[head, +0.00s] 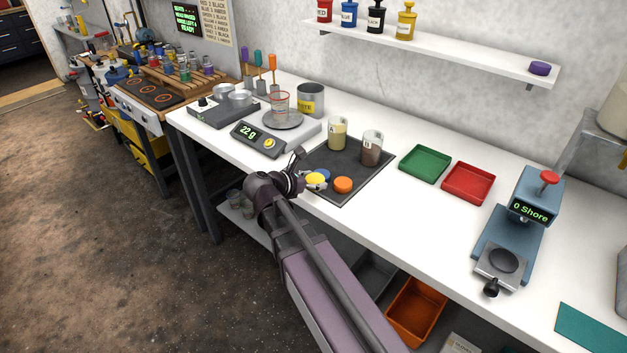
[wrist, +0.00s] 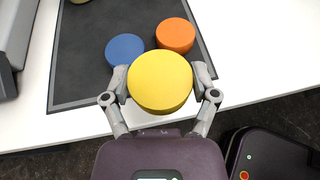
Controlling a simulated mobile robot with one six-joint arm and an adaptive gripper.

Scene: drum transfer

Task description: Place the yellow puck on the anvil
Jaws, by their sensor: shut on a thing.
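The yellow puck (wrist: 160,80) is between the two fingers of my gripper (wrist: 160,88) in the wrist view. My gripper is shut on it. In the head view the yellow puck (head: 316,179) shows at the end of my arm, by the front edge of the dark mat; whether it touches the mat is unclear. The anvil (head: 503,260) is the round dark disc on the base of the blue Shore tester (head: 515,225), at the right of the bench, far from my gripper. The anvil looks bare, and the display reads "0 Shore".
A blue puck (wrist: 126,49) and an orange puck (wrist: 175,35) lie on the dark mat (wrist: 85,85). Two beakers (head: 371,148) stand behind them. A green tray (head: 425,163) and a red tray (head: 468,183) lie between mat and tester. A scale (head: 262,140) reads 22 g.

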